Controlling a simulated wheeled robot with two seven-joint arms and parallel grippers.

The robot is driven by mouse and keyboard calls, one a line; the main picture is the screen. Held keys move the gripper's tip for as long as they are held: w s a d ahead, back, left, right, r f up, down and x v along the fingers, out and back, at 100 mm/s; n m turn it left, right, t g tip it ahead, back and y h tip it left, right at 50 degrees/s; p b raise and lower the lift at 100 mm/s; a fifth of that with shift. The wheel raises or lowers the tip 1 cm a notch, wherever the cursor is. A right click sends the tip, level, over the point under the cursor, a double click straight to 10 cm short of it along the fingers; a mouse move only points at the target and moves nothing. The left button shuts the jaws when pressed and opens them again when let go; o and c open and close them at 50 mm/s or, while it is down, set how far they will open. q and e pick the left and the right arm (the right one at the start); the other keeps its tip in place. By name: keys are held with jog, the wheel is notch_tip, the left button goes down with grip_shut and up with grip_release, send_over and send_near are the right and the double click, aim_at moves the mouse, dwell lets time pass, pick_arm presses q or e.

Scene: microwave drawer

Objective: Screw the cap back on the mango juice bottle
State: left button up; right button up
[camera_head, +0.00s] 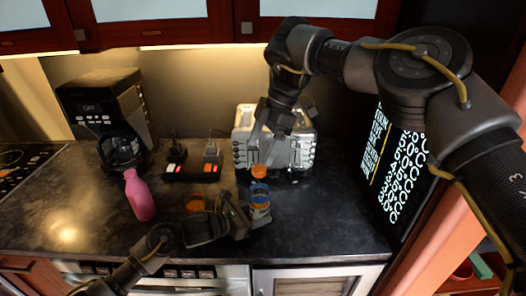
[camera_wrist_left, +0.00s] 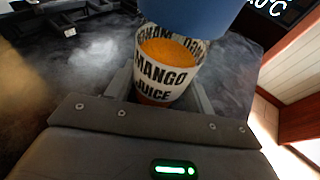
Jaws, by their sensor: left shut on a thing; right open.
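The mango juice bottle (camera_head: 260,213) stands at the counter's front, with a blue upper part (camera_head: 260,189) and an orange top (camera_head: 259,171). In the left wrist view, the bottle's white "MANGO JUICE" label (camera_wrist_left: 163,78) is between the fingers, under the blue part (camera_wrist_left: 190,12). My left gripper (camera_head: 250,218) is shut on the bottle from the left. My right gripper (camera_head: 262,150) is open, pointing down just above the orange top; whether it touches is unclear. Whether the orange top is the cap, and whether it is seated, I cannot tell.
A pink bottle (camera_head: 140,196) stands at left, before a black coffee maker (camera_head: 110,115). An orange round thing (camera_head: 195,204) lies behind my left arm. A toaster-like appliance (camera_head: 243,140) is close behind my right gripper. Small dark blocks (camera_head: 192,172) lie left of it.

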pick_arm(q)
jog(key=o, duration=0.9)
jog(key=shift+c, duration=0.2)
jog(key=v, duration=1.2)
